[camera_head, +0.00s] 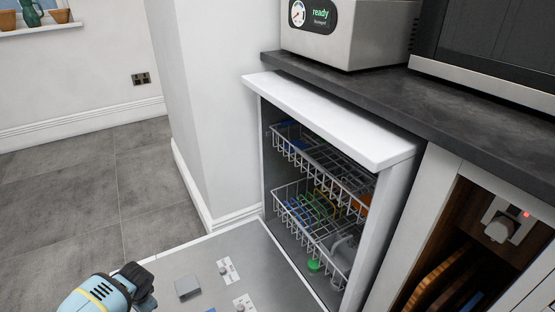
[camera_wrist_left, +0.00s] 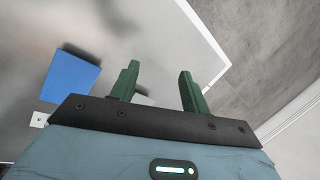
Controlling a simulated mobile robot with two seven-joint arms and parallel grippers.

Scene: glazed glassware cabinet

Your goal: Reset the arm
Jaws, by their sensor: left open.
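My left arm (camera_head: 97,297) comes in at the bottom left of the head view, light blue with a dark end, low over or beside the lowered dishwasher door (camera_head: 215,262). In the left wrist view my left gripper (camera_wrist_left: 159,70) has its two green fingers apart, with nothing between them. A pale surface with a straight edge lies beyond the fingers, with grey floor tiles past it. My right gripper is in neither view.
The open dishwasher holds an upper wire rack (camera_head: 318,165) and a lower wire rack (camera_head: 300,222) with dishes. A blue square (camera_wrist_left: 70,77) lies left of the fingers. A dark worktop (camera_head: 450,112) runs right. Tiled floor (camera_head: 75,195) at left is clear.

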